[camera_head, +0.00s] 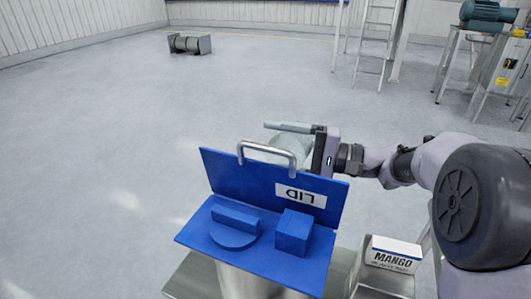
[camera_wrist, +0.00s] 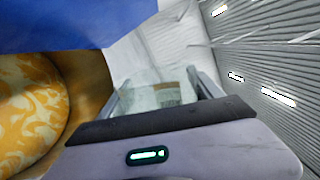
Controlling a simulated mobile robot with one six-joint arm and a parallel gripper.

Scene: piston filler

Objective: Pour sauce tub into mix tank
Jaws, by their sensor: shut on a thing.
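My gripper (camera_head: 290,128) is shut on the sauce tub, a pale, translucent tub (camera_head: 262,153) partly hidden behind the raised blue lid. That view is strongly rolled, and I cannot tell the tub's exact tilt. The metal mix tank (camera_head: 250,286) is under the blue parts in the head view. Yellow-orange swirled contents (camera_wrist: 32,115) show in a round vessel beside the gripper in the wrist view. I see no sauce flowing.
The blue lid (camera_head: 255,183) stands upright with a metal handle, close to my gripper. A blue plate (camera_head: 265,256) with raised blocks projects in front. A MANGO box (camera_head: 393,252) is at the right. Open floor lies beyond; a ladder (camera_head: 375,40) and motor stand (camera_head: 487,25) are far back.

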